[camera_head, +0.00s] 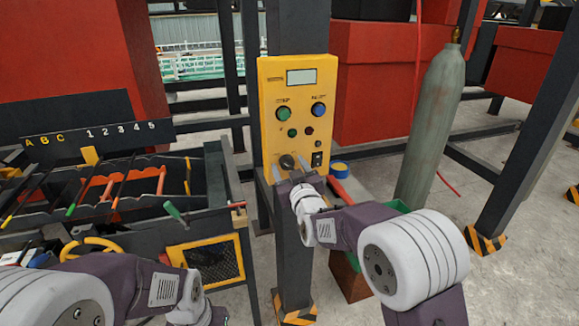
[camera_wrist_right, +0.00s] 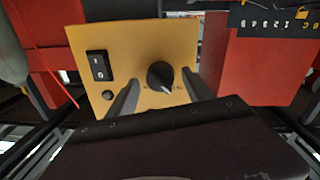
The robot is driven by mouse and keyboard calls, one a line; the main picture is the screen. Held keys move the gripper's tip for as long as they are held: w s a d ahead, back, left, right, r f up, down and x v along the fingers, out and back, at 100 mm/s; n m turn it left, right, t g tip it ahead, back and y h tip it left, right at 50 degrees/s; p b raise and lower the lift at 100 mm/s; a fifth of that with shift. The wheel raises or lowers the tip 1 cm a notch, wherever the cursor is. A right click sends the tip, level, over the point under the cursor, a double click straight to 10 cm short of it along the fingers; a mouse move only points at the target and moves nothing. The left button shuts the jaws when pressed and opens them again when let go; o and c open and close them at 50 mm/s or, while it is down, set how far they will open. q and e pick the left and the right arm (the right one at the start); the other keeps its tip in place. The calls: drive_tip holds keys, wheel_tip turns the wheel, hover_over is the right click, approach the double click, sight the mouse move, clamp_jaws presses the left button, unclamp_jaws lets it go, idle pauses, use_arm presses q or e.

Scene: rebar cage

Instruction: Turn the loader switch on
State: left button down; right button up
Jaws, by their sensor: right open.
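A yellow control panel (camera_head: 265,110) stands on a dark post. A black rotary knob (camera_head: 287,161) sits low on its face, and a black rocker switch (camera_head: 317,159) is to its right. My right gripper (camera_head: 290,169) is open at the knob. In the right wrist view, the knob (camera_wrist_right: 160,75) lies between the two spread fingers of the gripper (camera_wrist_right: 161,80), with gaps on both sides. Its white pointer mark slants downward there. The rocker switch (camera_wrist_right: 100,65) is to the left, outside the fingers. My left arm shows at the lower left; its gripper is not visible.
Green (camera_head: 283,113) and blue (camera_head: 318,109) buttons and a small display (camera_head: 301,77) are higher on the panel. A grey gas cylinder (camera_head: 430,125) stands to the right. A tool rack (camera_head: 110,190) fills the left side.

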drive_tip(key=shift+c, duration=0.3)
clamp_jaws()
drive_tip(key=shift+f+m+b, duration=0.2)
drive_tip(key=shift+m+b, duration=1.15)
drive_tip(key=shift+m, duration=0.15)
drive_tip(key=m+b, duration=0.4)
drive_tip(key=m, duration=0.1)
drive_tip(key=m+b, duration=0.4)
drive_tip(key=b, duration=0.1)
drive_tip(key=m+g+b, duration=0.1)
drive_tip(key=m+b, duration=0.3)
drive_tip(key=b, duration=0.1)
drive_tip(key=shift+w+d+f+y, duration=0.1)
drive_tip(key=shift+d+y, duration=0.05)
drive_tip(key=shift+y, duration=0.15)
drive_tip(key=shift+r+m+b, duration=0.2)
drive_tip(key=shift+m+b, duration=0.5)
drive_tip(key=shift+b, duration=0.65)
